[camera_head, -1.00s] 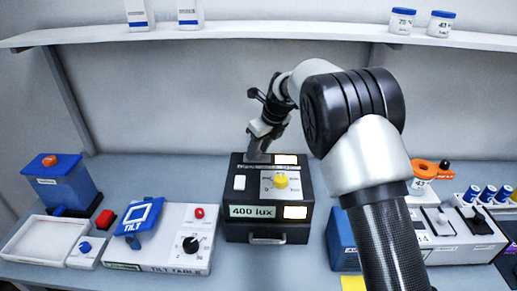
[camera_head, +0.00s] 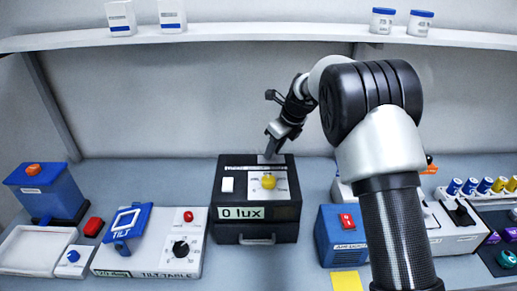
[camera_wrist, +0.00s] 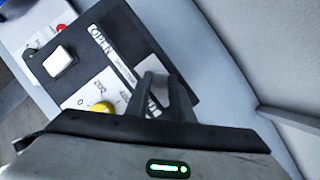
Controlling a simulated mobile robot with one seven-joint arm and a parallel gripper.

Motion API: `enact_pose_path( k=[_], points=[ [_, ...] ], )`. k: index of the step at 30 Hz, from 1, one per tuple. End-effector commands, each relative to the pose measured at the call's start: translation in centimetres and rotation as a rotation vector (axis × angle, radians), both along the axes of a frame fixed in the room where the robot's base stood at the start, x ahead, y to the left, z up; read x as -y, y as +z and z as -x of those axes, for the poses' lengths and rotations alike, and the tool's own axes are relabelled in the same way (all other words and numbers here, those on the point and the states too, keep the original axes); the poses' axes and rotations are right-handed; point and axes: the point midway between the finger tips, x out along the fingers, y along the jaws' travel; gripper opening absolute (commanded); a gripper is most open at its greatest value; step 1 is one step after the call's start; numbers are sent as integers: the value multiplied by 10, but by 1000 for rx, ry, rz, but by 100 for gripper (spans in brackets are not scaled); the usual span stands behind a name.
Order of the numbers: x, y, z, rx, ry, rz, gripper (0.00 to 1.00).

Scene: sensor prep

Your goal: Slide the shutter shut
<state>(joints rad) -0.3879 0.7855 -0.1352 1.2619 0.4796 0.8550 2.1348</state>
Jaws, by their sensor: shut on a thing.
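The black light box (camera_head: 228,233) stands mid-bench. Its front display (camera_head: 241,213) reads 0 lux, and its top holds a white button (camera_head: 227,185) and a yellow knob (camera_head: 268,182). The shutter (camera_head: 271,158) is at the back of the top, with its grey part at the right end of its track. My gripper (camera_head: 272,153) reaches down to it and is shut on it. In the wrist view, my gripper (camera_wrist: 160,88) is at the end of the track away from the OPEN label (camera_wrist: 100,40); the fingers hide much of the shutter.
The tilt table (camera_head: 150,262), white tray (camera_head: 35,250) and blue container (camera_head: 45,190) are at left. A blue box with a red switch (camera_head: 345,236) stands close on the right. A shelf (camera_head: 230,34) runs above.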

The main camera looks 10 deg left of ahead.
Motion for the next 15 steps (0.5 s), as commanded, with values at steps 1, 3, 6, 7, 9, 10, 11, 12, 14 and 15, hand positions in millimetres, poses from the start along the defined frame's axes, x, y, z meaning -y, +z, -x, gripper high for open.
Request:
enact_pose_path(
  k=[1, 3, 6, 7, 9, 10, 11, 12, 14, 15],
  points=[
    [4, 1, -1, 2, -1, 1, 0],
    [5, 1, -2, 2, 0, 1, 0],
    [6, 0, -2, 2, 0, 2, 0],
    [6, 0, -2, 3, -1, 3, 0],
    [6, 0, -2, 2, -2, 4, 0],
    [6, 0, -2, 3, -2, 4, 23],
    [7, 0, -2, 3, -2, 4, 28],
    [7, 0, -2, 3, -2, 4, 34],
    [6, 0, -2, 3, -2, 4, 39],
    [6, 0, -2, 2, -2, 4, 39]
  ],
)
